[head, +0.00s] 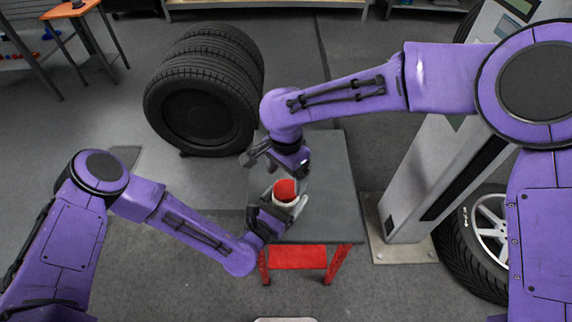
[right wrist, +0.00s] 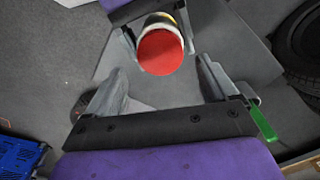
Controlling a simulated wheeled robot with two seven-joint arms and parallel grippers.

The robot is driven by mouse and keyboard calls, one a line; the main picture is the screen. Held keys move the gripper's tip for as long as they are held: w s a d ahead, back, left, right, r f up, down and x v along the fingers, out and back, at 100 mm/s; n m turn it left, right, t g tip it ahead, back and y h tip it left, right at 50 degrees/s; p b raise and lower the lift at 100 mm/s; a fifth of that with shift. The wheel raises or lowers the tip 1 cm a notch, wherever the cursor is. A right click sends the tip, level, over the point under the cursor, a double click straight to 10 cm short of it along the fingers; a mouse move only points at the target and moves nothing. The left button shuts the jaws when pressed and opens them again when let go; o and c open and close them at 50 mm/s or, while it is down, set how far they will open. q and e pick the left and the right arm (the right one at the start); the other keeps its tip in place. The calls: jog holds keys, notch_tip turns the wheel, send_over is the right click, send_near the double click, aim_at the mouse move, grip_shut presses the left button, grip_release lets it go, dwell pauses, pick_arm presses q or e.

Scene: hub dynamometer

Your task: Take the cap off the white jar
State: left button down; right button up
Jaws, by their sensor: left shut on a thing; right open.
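The white jar (head: 284,202) has a red cap (head: 285,189) and is upright over the grey table top. My left gripper (head: 277,212) is shut around the jar's body below the cap. In the right wrist view the red cap (right wrist: 160,52) faces the camera, with a strip of the white jar (right wrist: 163,20) behind it. My right gripper (right wrist: 160,85) is open and empty, its fingers spread short of the cap. In the head view the right gripper is above and beside the jar, and its fingers are partly hidden.
The grey table (head: 332,170) with a red frame is otherwise clear. A stack of black tyres (head: 205,90) stands behind it to the left. A grey post (head: 425,185) on a base plate and a wheel (head: 480,225) stand at the right. A blue crate (right wrist: 18,155) shows in the right wrist view.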

aim_at(286, 188)
notch_tip(286, 188, down, 5)
jog(key=shift+r, duration=0.15)
jog(key=shift+c, duration=0.3)
